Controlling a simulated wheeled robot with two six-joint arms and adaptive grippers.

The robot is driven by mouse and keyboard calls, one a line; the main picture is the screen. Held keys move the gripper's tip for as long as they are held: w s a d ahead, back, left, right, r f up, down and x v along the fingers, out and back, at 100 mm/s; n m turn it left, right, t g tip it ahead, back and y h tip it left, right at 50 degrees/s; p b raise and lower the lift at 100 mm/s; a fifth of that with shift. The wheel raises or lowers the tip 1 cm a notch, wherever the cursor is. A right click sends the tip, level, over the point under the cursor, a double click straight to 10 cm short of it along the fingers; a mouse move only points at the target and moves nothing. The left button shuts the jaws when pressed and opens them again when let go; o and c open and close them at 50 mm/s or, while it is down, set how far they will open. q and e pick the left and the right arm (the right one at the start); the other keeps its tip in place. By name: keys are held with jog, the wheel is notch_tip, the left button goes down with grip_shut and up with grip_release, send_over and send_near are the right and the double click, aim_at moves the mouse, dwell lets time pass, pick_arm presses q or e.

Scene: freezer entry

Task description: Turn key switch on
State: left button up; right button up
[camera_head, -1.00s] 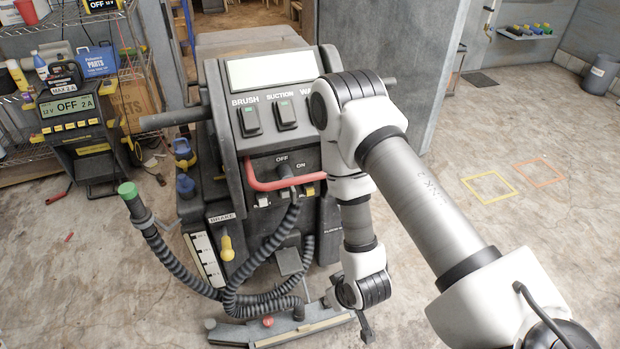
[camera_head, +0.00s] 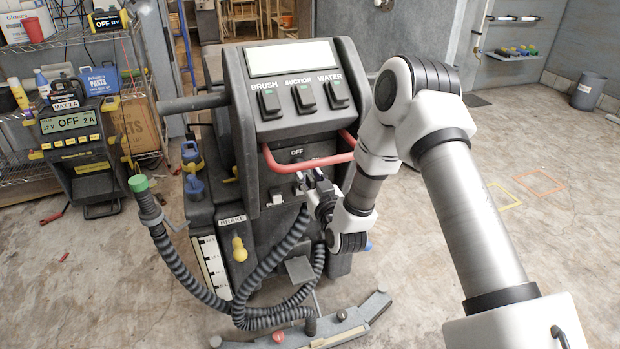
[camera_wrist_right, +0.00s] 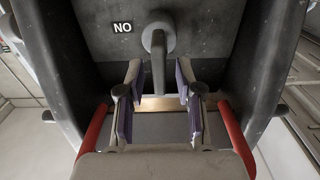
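The key switch (camera_wrist_right: 158,38), a dark grey round hub with a flat lever, is on the machine's front panel in the right wrist view. An ON label (camera_wrist_right: 122,28), upside down there, sits beside it. My right gripper (camera_wrist_right: 160,80) is open, its purple-padded fingers apart, with the lever just beyond the gap between the fingertips. I cannot tell whether they touch it. In the head view, my right gripper (camera_head: 312,180) is below the red bar (camera_head: 310,162) and the OFF label (camera_head: 297,152). My left gripper is not in view.
The floor-cleaning machine (camera_head: 290,120) has BRUSH, SUCTION and WATER rocker switches, a yellow brake knob (camera_head: 239,249) and black hoses (camera_head: 185,275). A charger reading OFF (camera_head: 80,150) stands left by a wire shelf. The floor to the right is open.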

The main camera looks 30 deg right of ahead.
grip_shut()
jog(key=shift+m, duration=0.3)
jog(key=shift+s+d+f+m+b, duration=0.1)
jog(key=shift+d+f+m+b, duration=0.25)
jog(key=shift+m+b, duration=2)
jog(key=shift+s+d+f+m+b, duration=0.1)
jog(key=shift+d+f+m+b, duration=0.3)
jog(key=shift+m+b, duration=1.95)
jog(key=shift+s+d+f+m+b, duration=0.1)
jog(key=shift+d+f+m+b, duration=0.45)
jog(key=shift+m, duration=3.35)
jog(key=shift+a+r, duration=0.2)
jog(key=shift+a, duration=0.05)
grip_release()
